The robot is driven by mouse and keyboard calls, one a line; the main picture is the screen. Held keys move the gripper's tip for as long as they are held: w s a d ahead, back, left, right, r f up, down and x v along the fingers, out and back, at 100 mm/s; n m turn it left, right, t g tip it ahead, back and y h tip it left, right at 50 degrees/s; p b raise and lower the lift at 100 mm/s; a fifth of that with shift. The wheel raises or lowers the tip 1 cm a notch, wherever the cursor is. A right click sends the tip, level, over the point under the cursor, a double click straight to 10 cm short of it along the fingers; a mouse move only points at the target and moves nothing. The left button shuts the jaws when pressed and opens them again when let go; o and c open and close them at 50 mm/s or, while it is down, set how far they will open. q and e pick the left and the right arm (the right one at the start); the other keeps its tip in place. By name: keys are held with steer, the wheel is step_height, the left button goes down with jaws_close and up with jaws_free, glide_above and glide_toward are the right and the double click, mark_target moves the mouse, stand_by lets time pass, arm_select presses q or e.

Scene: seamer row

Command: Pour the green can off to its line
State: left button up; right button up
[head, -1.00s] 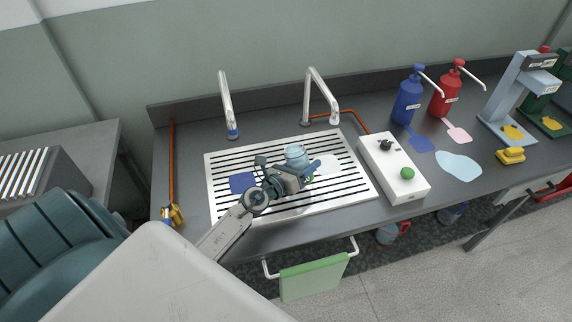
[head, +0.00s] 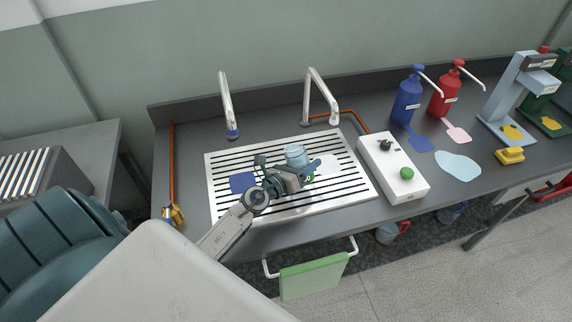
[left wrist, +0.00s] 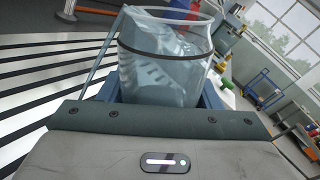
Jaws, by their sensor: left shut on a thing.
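My left gripper (head: 308,174) is shut on a clear, bluish vessel (head: 296,153), low over the slotted white drain board (head: 347,152). In the left wrist view the vessel (left wrist: 160,65) fills the space between the jaws and has a dark line around it below its rim. It looks about upright. A small green patch (head: 310,178) shows beside the jaws in the head view; most of it is hidden, and I cannot tell whether it belongs to the vessel. The liquid level inside is not clear. My right gripper is not in view.
Two taps (head: 228,105) (head: 318,95) stand behind the board. A blue pad (head: 243,182) and a white pad (head: 328,166) lie on it. To the right are a white box (head: 393,168) with black and green knobs, and blue (head: 407,100) and red (head: 447,92) pump bottles.

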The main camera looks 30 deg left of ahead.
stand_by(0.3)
arm_select(q)
steer(key=shift+n, duration=0.4)
stand_by(0.5)
steer(key=m+b, duration=0.1)
steer(key=a+f+m+b, duration=0.1)
steer(key=m+b, duration=0.1)
steer(key=f+m+b, duration=0.1)
steer(key=shift+w+a+f+m+b, duration=0.15)
steer(key=shift+f+m+b, duration=0.1)
steer(key=shift+m+b, duration=0.15)
steer(key=shift+a+r, duration=0.1)
steer(key=shift+r, duration=0.25)
steer(key=shift+w+p, duration=0.1)
steer(key=shift+p, duration=0.2)
steer(key=shift+a+f+m+b, duration=0.15)
steer(key=shift+m+b, duration=0.3)
steer(key=shift+m, duration=0.25)
